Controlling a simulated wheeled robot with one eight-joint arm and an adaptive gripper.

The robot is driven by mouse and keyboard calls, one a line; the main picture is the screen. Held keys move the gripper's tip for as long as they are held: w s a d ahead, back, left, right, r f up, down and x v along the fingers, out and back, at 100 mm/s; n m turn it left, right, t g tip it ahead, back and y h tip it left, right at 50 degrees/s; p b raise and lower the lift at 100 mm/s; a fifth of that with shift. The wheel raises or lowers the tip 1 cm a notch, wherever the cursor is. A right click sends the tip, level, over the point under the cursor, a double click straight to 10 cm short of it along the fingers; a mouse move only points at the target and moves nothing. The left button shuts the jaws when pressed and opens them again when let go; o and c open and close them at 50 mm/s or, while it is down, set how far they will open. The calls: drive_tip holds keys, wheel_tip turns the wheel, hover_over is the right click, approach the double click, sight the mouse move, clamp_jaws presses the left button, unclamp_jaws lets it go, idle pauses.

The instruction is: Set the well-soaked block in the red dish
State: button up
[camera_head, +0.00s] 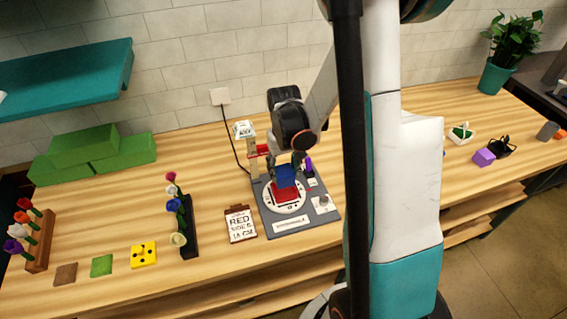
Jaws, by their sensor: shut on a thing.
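My gripper (291,162) is shut on a small blue block (286,175) over the grey station board. Directly below the blue block is a red piece (284,193), on the white round plate (272,198) of the board. I cannot tell whether the blue and red pieces touch, or whether the red piece is a dish. Large green blocks (92,149) are stacked at the back left. How wet any block is does not show. The fingertips are small and partly hidden by the wrist.
A clipboard sign (240,224) lies left of the grey board (298,225). An upright wooden post (253,162) stands at its back left edge. A dark flower rack (187,222) and a yellow tile (143,255) are further left. A purple block (484,157) lies at right.

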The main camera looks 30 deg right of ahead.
drive_tip(key=shift+f+b, duration=1.1)
drive_tip(key=shift+f, duration=0.85)
drive_tip(key=shift+f+b, duration=0.95)
drive_tip(key=shift+f, duration=0.1)
drive_tip(key=o, duration=1.2)
drive_tip(key=o, duration=0.4)
drive_tip(key=shift+o, duration=0.2)
